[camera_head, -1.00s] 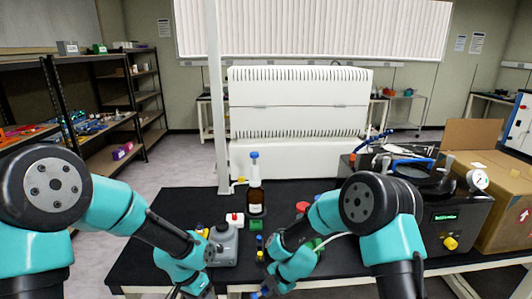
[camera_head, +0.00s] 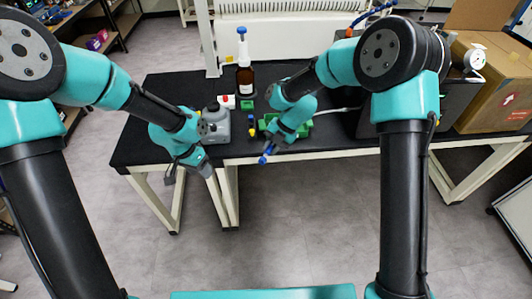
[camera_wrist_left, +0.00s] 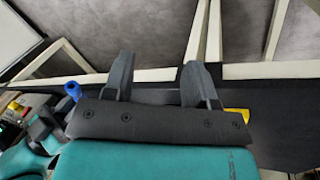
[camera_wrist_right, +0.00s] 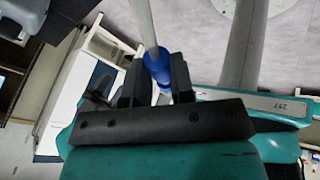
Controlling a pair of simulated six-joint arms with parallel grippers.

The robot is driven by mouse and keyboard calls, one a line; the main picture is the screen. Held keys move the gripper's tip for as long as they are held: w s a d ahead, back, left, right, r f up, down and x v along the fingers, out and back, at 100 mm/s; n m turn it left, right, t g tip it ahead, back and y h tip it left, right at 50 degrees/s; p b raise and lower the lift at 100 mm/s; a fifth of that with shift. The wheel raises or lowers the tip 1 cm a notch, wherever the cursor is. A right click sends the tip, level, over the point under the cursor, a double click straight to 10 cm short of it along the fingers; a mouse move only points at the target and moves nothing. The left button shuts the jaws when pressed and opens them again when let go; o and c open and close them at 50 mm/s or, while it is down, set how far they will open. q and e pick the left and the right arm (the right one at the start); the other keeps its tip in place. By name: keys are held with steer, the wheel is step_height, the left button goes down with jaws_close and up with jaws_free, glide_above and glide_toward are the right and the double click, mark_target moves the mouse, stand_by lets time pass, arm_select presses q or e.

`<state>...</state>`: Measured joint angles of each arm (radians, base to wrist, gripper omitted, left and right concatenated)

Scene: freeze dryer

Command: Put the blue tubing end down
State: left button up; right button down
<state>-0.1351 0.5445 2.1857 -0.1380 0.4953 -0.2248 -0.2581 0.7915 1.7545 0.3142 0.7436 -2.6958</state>
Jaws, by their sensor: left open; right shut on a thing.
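The blue tubing end (camera_head: 263,159) is held in my right gripper (camera_head: 268,151), out past the table's front edge in the head view. In the right wrist view, the blue end (camera_wrist_right: 157,68) sits between the two fingers of my right gripper (camera_wrist_right: 158,62), with pale tubing running up from it. My left gripper (camera_head: 205,170) is open and empty, also at the front edge, left of the right one. The left wrist view shows its two fingers (camera_wrist_left: 160,75) apart with nothing between them. A blue tip (camera_wrist_left: 72,89) shows at the left of that view.
The black table (camera_head: 160,93) bears a grey container (camera_head: 215,122), an amber bottle with a blue cap (camera_head: 245,80), and a green rack (camera_head: 300,122) behind my right gripper. A cardboard box (camera_head: 492,85) stands at the right. The table's back left is clear.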

mark_target(270, 151)
steer(key=shift+s+d+r+n+g+h, duration=0.15)
steer(key=shift+d+r+n+g, duration=0.15)
steer(key=shift+r+n, duration=0.35)
steer(key=shift+d+r+n+g+h, duration=0.25)
steer(key=shift+r+n, duration=0.2)
steer(key=shift+r, duration=0.3)
arm_select(q)
steer(key=d+r+m+t, duration=0.1)
steer(key=d+r+m, duration=0.3)
steer(key=d+m, duration=0.3)
steer(key=s+d+r+m+t+y, duration=0.1)
steer(key=d+r+m, duration=0.4)
steer(key=m, duration=1)
steer(key=d+r+m+t, duration=0.3)
steer(key=d+m, duration=0.5)
steer(key=m, duration=0.3)
steer(key=shift+s+d+r+m+y, duration=0.15)
steer(key=shift+d+r+m+y, duration=0.05)
steer(key=shift+r, duration=0.2)
steer(key=shift+s+d+r+m+y, duration=0.1)
steer(key=shift+d+r+m+y, duration=0.1)
steer(key=shift+r, duration=0.2)
